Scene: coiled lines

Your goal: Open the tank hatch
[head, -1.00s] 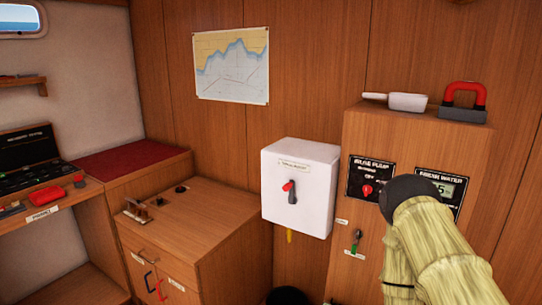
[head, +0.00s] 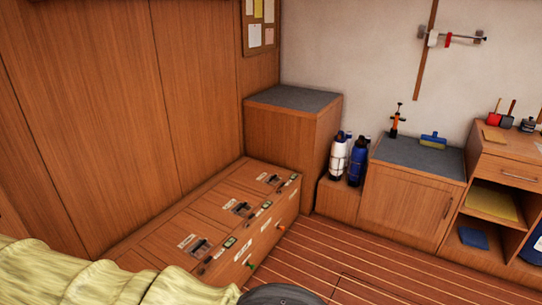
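A low wooden bench (head: 285,182) runs along the left wall in the head view. Its top has three panels, each with a dark metal latch or handle: a near one (head: 199,247), a middle one (head: 240,209) and a far one (head: 273,180). Small white labels sit beside them, too small to read. The panels look closed. Which one is the tank hatch I cannot tell. My gripper is not in view.
Small coloured knobs, one green (head: 250,266), are on the bench front. The striped floor (head: 330,255) before it is clear. A tall grey-topped cabinet (head: 292,98) stands at its far end, with bottles (head: 357,160) and a low cabinet (head: 415,195) to the right.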

